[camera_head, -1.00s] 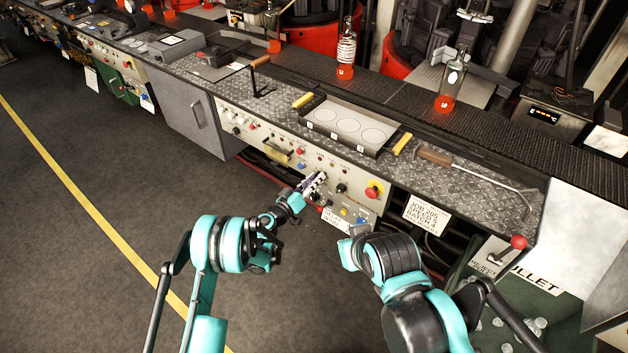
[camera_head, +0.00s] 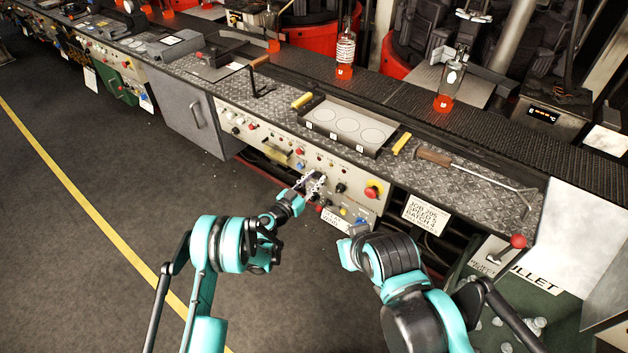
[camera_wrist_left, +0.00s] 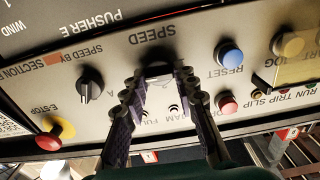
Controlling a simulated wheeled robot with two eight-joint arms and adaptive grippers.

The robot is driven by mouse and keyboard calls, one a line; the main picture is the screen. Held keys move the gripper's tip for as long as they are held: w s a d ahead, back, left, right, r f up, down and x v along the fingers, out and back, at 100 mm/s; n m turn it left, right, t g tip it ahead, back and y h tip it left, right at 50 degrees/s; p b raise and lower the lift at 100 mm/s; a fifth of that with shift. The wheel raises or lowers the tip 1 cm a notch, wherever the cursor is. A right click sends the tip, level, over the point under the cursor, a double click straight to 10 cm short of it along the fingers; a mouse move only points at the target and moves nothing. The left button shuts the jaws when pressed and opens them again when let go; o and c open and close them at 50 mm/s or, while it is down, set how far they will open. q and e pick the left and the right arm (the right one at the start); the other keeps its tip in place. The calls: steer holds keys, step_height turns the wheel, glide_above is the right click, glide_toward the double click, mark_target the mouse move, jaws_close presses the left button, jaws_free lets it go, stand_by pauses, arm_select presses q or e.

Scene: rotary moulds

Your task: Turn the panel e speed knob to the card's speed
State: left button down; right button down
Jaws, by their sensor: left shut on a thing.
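The panel e speed knob (camera_wrist_left: 155,70) is dark and sits under the word SPEED in the left wrist view, where the lettering is upside down. My left gripper (camera_wrist_left: 157,84) has one finger on each side of it and is shut on it; the fingers hide much of the knob and its scale. In the head view my left gripper (camera_head: 315,181) is at the front panel (camera_head: 260,136). The white job card (camera_head: 427,213) hangs right of the panel, with JOB, SPEED and BATCH lines; its speed figure is too small to read surely.
A black selector knob (camera_wrist_left: 90,86), a red emergency stop (camera_wrist_left: 55,133), a blue reset button (camera_wrist_left: 229,54) and a red button (camera_wrist_left: 227,103) surround the speed knob. A tray (camera_head: 345,126) and a long-handled hook (camera_head: 433,158) lie on the bench above. The floor at left is clear.

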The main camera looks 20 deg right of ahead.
stand_by(0.4)
arm_select(q)
steer(key=c, duration=1.2)
jaws_free()
steer(key=shift+a, duration=0.1)
steer(key=v, duration=0.7)
steer(key=shift+s+a, duration=0.1)
steer(key=shift+s, duration=0.05)
